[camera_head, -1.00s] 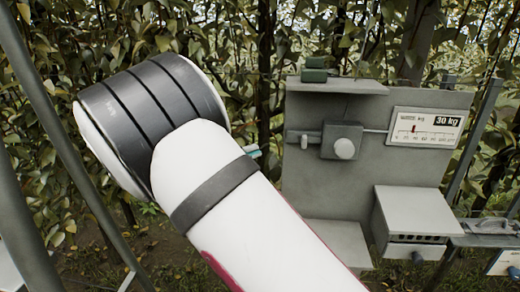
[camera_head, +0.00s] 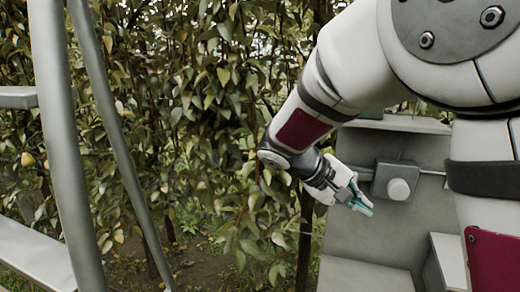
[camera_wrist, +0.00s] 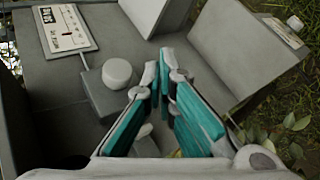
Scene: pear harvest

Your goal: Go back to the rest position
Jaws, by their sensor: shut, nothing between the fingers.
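My gripper (camera_head: 354,199) shows in the head view at the end of my folded arm, right of centre, in front of the grey scale panel (camera_head: 352,233). Its teal-lined fingers are close together with nothing held. In the wrist view my gripper (camera_wrist: 164,72) points over the scale's grey panel, with the tips drawn together. The round white knob on its grey block (camera_wrist: 117,74) is just left of the fingers.
Grey metal posts (camera_head: 62,130) and a lower rail (camera_head: 35,252) stand at the left. A leafy hedge (camera_head: 190,110) fills the back. In the wrist view a dial plate (camera_wrist: 66,29) is at upper left and grass (camera_wrist: 285,110) at right.

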